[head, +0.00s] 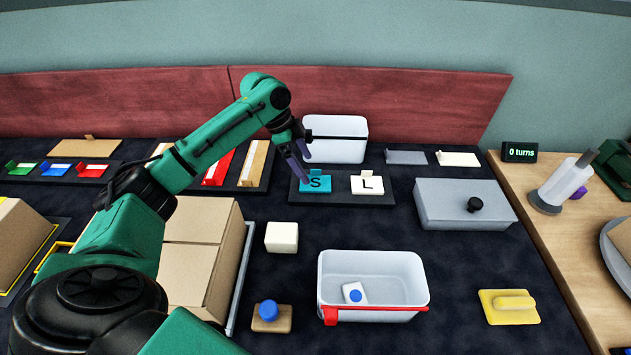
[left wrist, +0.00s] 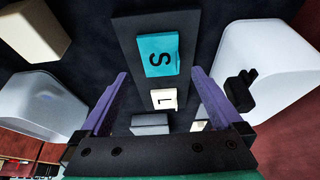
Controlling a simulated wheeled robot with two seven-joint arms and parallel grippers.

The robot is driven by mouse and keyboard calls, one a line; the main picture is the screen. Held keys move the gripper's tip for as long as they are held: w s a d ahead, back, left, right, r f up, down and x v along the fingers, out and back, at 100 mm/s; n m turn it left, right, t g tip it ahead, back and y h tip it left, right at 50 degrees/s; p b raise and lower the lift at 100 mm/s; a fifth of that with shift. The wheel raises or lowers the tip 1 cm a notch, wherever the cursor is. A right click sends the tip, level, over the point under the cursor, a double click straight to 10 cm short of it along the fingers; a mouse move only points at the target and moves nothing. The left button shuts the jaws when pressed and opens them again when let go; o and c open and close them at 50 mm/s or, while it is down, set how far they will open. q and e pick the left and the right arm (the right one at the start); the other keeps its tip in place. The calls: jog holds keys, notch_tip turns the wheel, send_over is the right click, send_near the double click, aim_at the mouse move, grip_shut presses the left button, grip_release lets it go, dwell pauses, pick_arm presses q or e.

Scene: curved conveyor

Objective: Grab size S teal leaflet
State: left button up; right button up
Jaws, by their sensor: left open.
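The teal leaflet marked S (head: 317,185) lies on the left part of a dark tray (head: 343,199). A cream leaflet marked L (head: 367,184) lies to its right on the same tray. My left gripper (head: 299,158) is just above and behind the left side of the teal leaflet. In the left wrist view the teal leaflet (left wrist: 158,56) shows ahead, between the lines of the open purple fingers of my left gripper (left wrist: 158,100), with nothing held. It appears apart from the fingers. My right gripper is out of view.
A white bin (head: 336,152) stands behind the tray.

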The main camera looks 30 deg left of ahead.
aim_at(315, 182)
pick_arm(q)
jog(key=x, duration=0.4)
jog(key=shift+f, duration=0.25)
jog(key=shift+d+f, duration=0.15)
jog(key=shift+f, duration=0.35)
jog(key=c, duration=1.3)
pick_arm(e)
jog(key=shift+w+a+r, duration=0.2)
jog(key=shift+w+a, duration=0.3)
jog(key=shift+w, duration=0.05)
pick_arm(q)
jog(key=shift+o, duration=0.2)
jog(key=shift+r, duration=0.1)
